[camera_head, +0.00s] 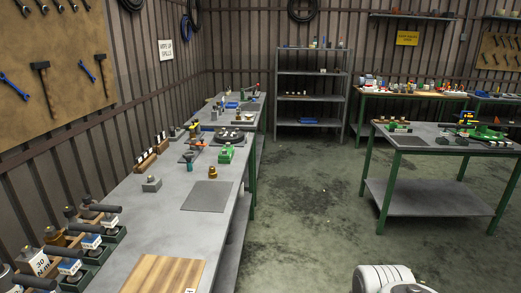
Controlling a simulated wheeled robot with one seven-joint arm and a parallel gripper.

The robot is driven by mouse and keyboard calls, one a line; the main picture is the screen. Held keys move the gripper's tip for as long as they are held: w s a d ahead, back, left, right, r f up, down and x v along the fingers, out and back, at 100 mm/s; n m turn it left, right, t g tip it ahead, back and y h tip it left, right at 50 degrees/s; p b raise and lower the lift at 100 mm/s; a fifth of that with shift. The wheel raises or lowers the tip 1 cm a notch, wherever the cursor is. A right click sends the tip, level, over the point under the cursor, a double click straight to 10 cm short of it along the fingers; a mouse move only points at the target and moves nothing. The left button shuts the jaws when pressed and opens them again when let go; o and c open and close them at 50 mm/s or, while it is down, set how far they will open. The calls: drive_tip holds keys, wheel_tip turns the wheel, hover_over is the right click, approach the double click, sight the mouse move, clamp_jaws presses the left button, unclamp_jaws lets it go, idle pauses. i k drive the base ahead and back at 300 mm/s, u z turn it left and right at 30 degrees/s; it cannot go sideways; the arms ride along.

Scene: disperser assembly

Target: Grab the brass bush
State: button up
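A small brass-coloured, stepped round piece (213,172), which looks like the brass bush, stands on the long grey workbench (168,222) at the left. It is just behind a dark grey square mat (208,196), near the bench's right edge. A teal cylinder (189,168) stands to its left. Nothing touches the brass piece as far as I can tell. A white rounded part of my own body (385,279) shows at the bottom right, over the floor and well apart from the bench. My gripper's fingers are not in view.
A wooden board (162,273) lies at the bench's near end. Racks of dark-handled tools (92,241) line its left side. A small grey block (151,184) and a green fixture (226,154) stand nearby. A second table (452,151) is at the right. The floor between is clear.

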sight(213, 174)
drive_tip(key=i, duration=2.9)
drive_tip(key=u, duration=3.9)
